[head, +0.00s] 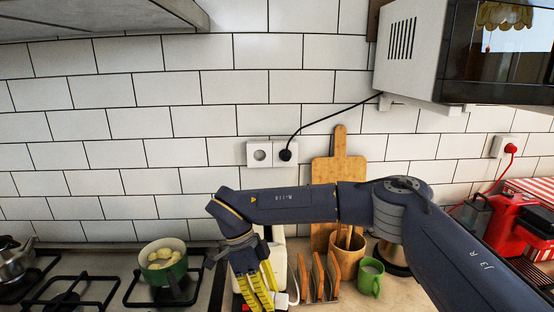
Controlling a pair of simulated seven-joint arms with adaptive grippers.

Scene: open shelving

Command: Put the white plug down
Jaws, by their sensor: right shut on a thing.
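My right gripper (262,292) has yellow fingers and points down over the counter near the bottom edge of the head view. It is shut on the white plug (281,300), a small white piece that shows at the right side of the fingers. A short white cord (294,288) curves up beside it. The fingers hide much of the plug, and I cannot tell whether it touches the counter. My left gripper is out of view.
A white appliance (277,258) stands behind the gripper. A toast rack (318,280), green mug (370,278) and wooden pot (346,258) are to the right. A green pot (164,270) sits on the stove at left. A double wall socket (260,154) holds a black plug (285,155).

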